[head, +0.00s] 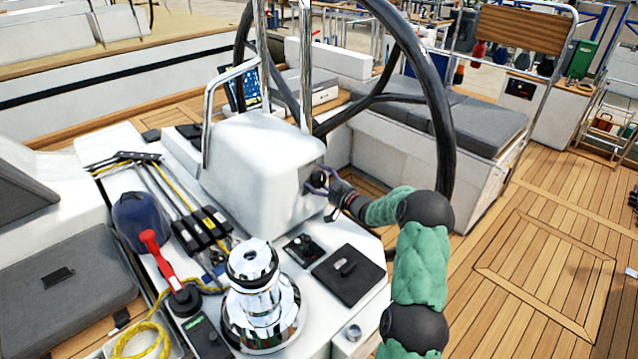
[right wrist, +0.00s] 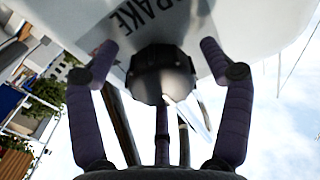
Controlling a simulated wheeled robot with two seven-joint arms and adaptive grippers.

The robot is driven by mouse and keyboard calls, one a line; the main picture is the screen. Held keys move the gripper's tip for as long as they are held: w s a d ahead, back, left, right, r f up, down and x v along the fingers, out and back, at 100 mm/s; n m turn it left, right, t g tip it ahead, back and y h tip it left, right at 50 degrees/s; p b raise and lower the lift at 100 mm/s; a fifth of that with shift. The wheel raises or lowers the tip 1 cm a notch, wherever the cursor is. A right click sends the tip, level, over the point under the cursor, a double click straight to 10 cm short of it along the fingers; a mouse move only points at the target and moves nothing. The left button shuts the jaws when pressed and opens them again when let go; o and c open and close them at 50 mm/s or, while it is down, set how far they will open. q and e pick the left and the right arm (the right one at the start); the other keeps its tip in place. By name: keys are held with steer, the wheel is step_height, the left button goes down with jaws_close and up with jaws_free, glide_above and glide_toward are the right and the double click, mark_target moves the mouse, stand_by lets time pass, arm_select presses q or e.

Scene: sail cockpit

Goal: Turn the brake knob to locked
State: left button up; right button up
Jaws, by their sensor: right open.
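The brake knob (right wrist: 160,75) is a dark, rounded knob on the white pedestal, below a grey label reading "BRAKE" in the right wrist view. In the head view the knob (head: 318,181) shows as a dark shape on the right face of the white pedestal (head: 255,165), partly covered by my gripper. My right gripper (head: 328,184) is at the knob; in the right wrist view its two purple fingers (right wrist: 162,62) stand open on either side of it, with gaps visible between fingers and knob. Which setting the knob points to cannot be read. My left gripper is not in view.
A large black steering wheel (head: 443,120) rises just behind and right of my right arm. A chrome winch (head: 258,300), a red-handled lever (head: 155,255) and a black panel (head: 347,275) lie in front of the pedestal. The wooden deck (head: 530,240) at right is clear.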

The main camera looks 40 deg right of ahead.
steer(key=shift+w, duration=0.15)
steer(key=c, duration=1.2)
steer(key=shift+r, duration=0.1)
